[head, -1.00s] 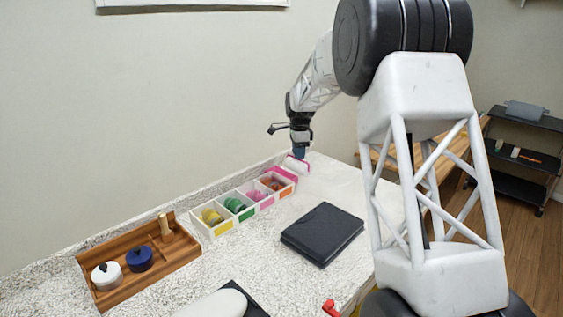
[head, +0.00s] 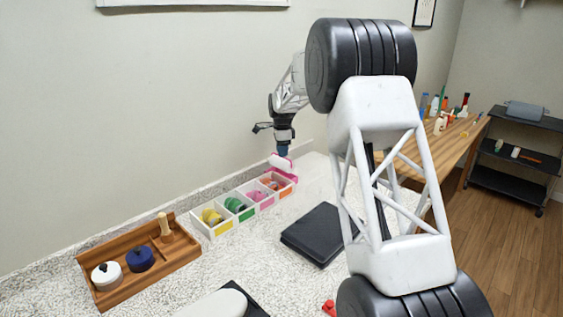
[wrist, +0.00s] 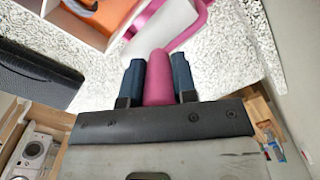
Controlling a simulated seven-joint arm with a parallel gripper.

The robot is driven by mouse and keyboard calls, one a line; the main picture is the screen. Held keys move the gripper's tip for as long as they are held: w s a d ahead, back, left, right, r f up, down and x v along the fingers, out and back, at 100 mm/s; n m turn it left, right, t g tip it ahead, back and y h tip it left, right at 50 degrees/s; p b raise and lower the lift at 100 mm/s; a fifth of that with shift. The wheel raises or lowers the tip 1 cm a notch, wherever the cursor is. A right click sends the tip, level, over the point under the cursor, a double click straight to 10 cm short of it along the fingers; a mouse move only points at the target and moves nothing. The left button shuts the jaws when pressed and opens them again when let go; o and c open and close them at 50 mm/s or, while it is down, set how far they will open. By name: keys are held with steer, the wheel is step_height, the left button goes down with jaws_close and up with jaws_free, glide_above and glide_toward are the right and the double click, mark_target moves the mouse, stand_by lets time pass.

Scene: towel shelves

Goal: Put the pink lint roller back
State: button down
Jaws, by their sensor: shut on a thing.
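The pink lint roller (head: 280,161) has a white roll and a pink frame and handle. In the head view it hangs just under my gripper (head: 283,151), at the far right end of the white divided tray (head: 221,231). In the wrist view my gripper (wrist: 158,68) has its two dark blue fingers shut on the pink handle (wrist: 157,85). The white roll (wrist: 160,30) and pink frame point away from the fingers. I cannot tell whether the roller touches the counter or tray edge.
The tray's compartments hold yellow, green, pink and orange items. A dark folded item (head: 322,236) lies on the speckled counter to the right. A wooden tray (head: 187,250) with white and blue pots stands at the left. The wall runs close behind.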

mark_target(282, 159)
steer(key=shift+f, duration=0.1)
step_height(282, 159, down, 4)
steer(key=shift+f, duration=0.2)
steer(key=shift+w+a+f, duration=0.1)
steer(key=shift+w+f, duration=0.05)
steer(key=shift+f, duration=0.05)
steer(key=shift+f, duration=0.15)
stand_by(0.5)
steer(key=c, duration=0.9)
jaws_free()
step_height(282, 159, up, 12)
steer(key=shift+r, duration=0.15)
